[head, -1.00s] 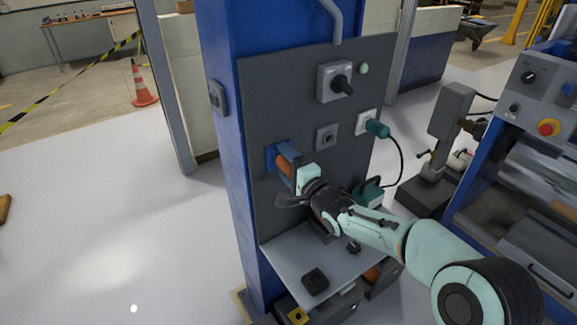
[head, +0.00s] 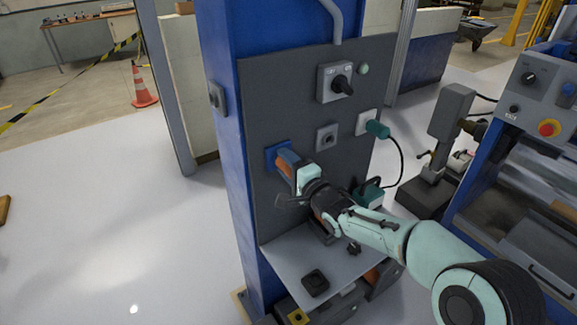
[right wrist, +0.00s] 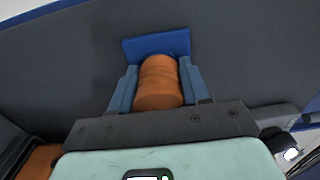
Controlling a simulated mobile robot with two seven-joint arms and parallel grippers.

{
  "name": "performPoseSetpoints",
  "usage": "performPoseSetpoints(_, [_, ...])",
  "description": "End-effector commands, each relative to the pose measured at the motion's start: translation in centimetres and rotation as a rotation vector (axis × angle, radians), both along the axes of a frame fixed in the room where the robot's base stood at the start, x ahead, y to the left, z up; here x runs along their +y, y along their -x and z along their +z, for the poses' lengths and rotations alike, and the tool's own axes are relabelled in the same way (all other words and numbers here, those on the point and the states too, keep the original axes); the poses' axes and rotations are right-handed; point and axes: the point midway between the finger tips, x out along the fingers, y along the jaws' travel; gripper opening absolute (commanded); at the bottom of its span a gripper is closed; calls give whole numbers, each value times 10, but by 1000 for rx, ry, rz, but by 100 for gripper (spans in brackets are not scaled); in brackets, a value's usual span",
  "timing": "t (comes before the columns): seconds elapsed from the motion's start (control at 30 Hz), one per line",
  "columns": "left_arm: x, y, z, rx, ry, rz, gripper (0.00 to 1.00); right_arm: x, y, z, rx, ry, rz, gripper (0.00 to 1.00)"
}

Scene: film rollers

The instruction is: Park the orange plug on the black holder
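The orange plug (head: 284,165) sits at a blue socket plate (head: 271,153) on the left of the dark grey panel. In the right wrist view the orange plug (right wrist: 159,82) points at the blue plate (right wrist: 156,45). My right gripper (head: 296,174) is at the plug; its fingers (right wrist: 160,85) lie along both sides and appear to touch it. A grey square fitting with a dark centre (head: 327,137) is on the panel, right of the plug. A black square piece (head: 315,282) lies on the shelf. I cannot tell which is the black holder. My left gripper is not in view.
A green plug (head: 377,129) with a hanging black cable is on the panel's right. A rotary switch (head: 340,83) is above. A grey shelf (head: 290,262) juts out below. A machine (head: 530,150) stands at right.

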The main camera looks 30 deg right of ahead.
Motion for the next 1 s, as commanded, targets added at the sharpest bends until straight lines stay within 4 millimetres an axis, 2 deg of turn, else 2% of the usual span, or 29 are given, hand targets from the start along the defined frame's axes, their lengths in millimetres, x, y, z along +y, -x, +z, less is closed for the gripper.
performPoseSetpoints(1.0, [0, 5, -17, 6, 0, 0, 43, -3, 37, 0, -2, 0, 0, 0])
